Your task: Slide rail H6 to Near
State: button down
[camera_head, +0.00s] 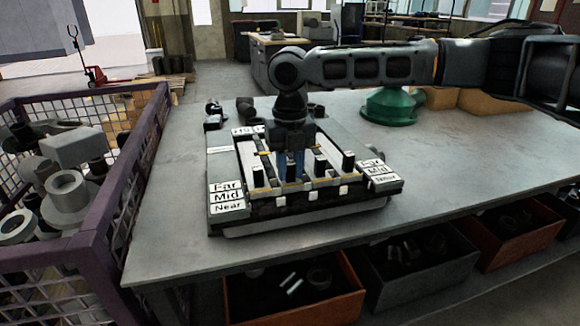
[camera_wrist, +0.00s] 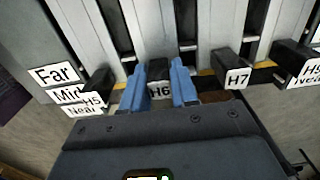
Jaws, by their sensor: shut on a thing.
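The rail fixture (camera_head: 300,208) lies on the grey table, with several dark upright handles in a row. Far, Mid and Near labels (camera_head: 227,196) stand at its left end, with a like set at its right end. My gripper (camera_head: 291,172) points down over the fixture. In the wrist view its blue fingers (camera_wrist: 159,72) are shut on the dark handle of rail H6 (camera_wrist: 160,91), one finger on each side. The handle is mostly hidden in the head view. I cannot tell exactly which position mark H6 lines up with.
Handle H5 (camera_wrist: 93,96) is left of H6 and handle H7 (camera_wrist: 236,74) is right, both close to the fingers. H9 (camera_wrist: 306,70) is farther right. A purple crate (camera_head: 130,190) of parts stands left of the table. The table's right part (camera_head: 470,150) is clear.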

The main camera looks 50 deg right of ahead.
jog(key=s+a, duration=0.1)
jog(key=s+a+p, duration=0.1)
jog(key=shift+s, duration=0.35)
jog(key=shift+s+a, duration=0.15)
jog(key=shift+s, duration=0.1)
jog(key=c, duration=1)
grip_release()
jog(key=shift+o, duration=0.2)
notch_tip(320, 180, up, 8)
jog(key=shift+f, duration=0.15)
